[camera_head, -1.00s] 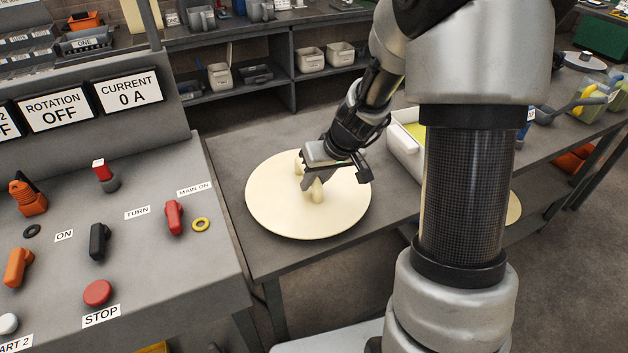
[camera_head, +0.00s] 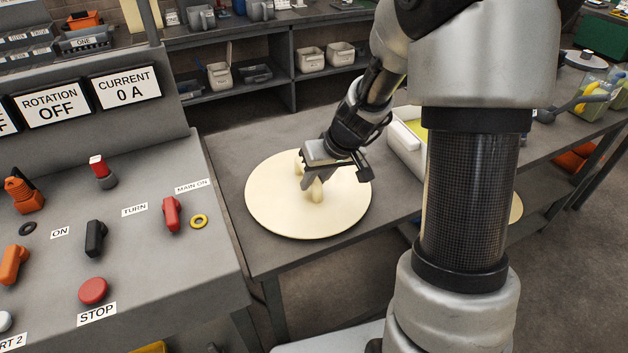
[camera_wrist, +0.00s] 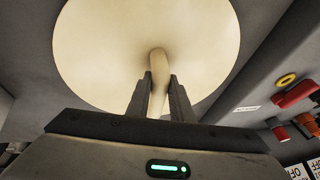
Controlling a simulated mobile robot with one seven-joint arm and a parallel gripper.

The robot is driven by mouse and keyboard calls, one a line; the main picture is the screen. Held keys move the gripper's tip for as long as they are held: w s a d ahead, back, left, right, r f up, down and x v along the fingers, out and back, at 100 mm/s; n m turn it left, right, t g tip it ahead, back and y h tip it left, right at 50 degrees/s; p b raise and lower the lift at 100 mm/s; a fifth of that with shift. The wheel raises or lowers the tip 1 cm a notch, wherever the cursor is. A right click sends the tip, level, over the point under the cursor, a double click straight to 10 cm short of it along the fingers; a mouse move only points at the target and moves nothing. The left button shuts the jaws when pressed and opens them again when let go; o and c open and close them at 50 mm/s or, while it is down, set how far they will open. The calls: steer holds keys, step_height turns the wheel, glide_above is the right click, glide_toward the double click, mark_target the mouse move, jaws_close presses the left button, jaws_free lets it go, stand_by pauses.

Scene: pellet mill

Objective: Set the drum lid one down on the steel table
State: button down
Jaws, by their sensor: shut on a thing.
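The drum lid one (camera_head: 280,205) is a round cream disc with a raised handle across its middle. It lies flat at the left part of the steel table (camera_head: 285,255), close to the table's front edge. I cannot tell for sure whether it touches the table top or hovers just above it. My gripper (camera_head: 312,182) is over the lid's middle, its fingers shut on the handle. In the wrist view the two fingers (camera_wrist: 160,95) stand on either side of the handle, with the lid (camera_wrist: 100,45) beyond them.
A control panel (camera_head: 130,275) with knobs and buttons stands left of the table. A white bin (camera_head: 407,150) stands on the table right of the lid. Another cream disc (camera_head: 515,208) shows partly behind my arm. Bare table lies behind the lid.

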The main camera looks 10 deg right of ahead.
stand_by(0.3)
steer(key=c, duration=1.5)
jaws_free()
steer(key=shift+o, duration=1.4)
steer(key=shift+s+f, duration=0.1)
steer(key=shift+f, duration=0.05)
steer(key=o, duration=0.9)
steer(key=shift+o, duration=0.2)
steer(key=p+v, duration=0.3)
steer(key=v, duration=0.6)
